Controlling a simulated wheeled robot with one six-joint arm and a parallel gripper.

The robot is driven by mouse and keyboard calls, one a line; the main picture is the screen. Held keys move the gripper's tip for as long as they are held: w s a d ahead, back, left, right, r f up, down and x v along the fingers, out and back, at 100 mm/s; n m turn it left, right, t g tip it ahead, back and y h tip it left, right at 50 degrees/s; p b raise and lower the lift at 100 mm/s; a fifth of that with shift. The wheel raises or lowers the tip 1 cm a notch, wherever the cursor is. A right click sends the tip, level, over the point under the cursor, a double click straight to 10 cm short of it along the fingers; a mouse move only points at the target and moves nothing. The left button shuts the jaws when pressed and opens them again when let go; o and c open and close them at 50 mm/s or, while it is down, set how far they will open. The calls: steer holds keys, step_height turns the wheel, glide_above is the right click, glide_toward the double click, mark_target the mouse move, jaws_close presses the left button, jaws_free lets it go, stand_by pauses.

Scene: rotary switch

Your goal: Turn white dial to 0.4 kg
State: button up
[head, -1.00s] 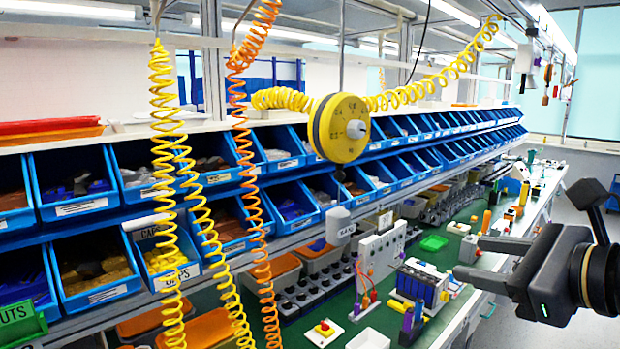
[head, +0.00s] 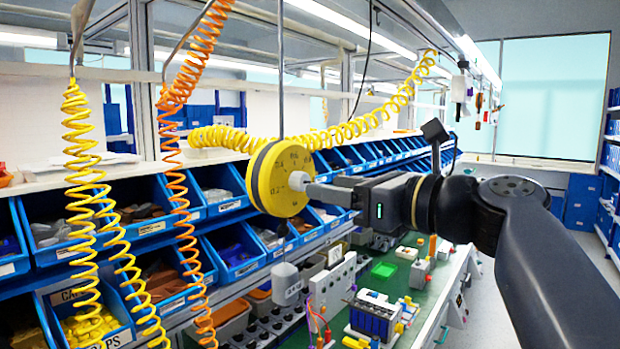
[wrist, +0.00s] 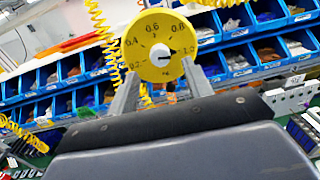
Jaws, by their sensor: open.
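A round yellow balancer drum (head: 268,182) with printed numbers hangs on a rod over the workbench. The white dial (head: 298,180) sits at the centre of its face. The white dial (wrist: 160,53) shows there with a dark mark, whose exact pointing I cannot read. My gripper (head: 316,188) is open and level with the dial, very close to it. In the wrist view its fingers (wrist: 160,82) flank the dial from below; contact is unclear.
Blue parts bins (head: 235,255) line the shelves behind the drum. Yellow coiled hoses (head: 95,210) and an orange coiled hose (head: 180,160) hang at the left. A grey weight block (head: 285,283) hangs below the drum. The green bench (head: 400,285) holds several fixtures.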

mark_target(305, 183)
steer(key=shift+p+x, duration=0.45)
steer(key=shift+x, duration=1.7)
steer(key=shift+c, duration=0.2)
steer(key=c, duration=1)
steer(key=shift+o, duration=0.2)
